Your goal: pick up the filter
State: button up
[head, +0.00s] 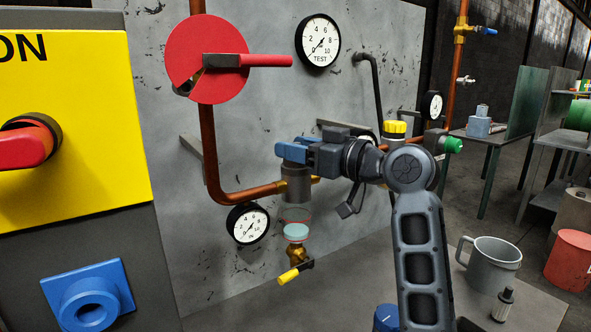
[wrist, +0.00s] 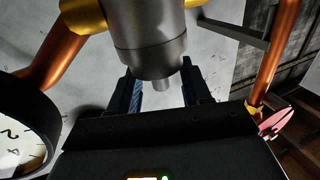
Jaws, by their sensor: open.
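I cannot tell which part is the filter.
A grey mug (head: 492,264) stands near the small cylinder.

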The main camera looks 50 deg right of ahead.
jog(key=shift+w, duration=0.4)
grip_shut()
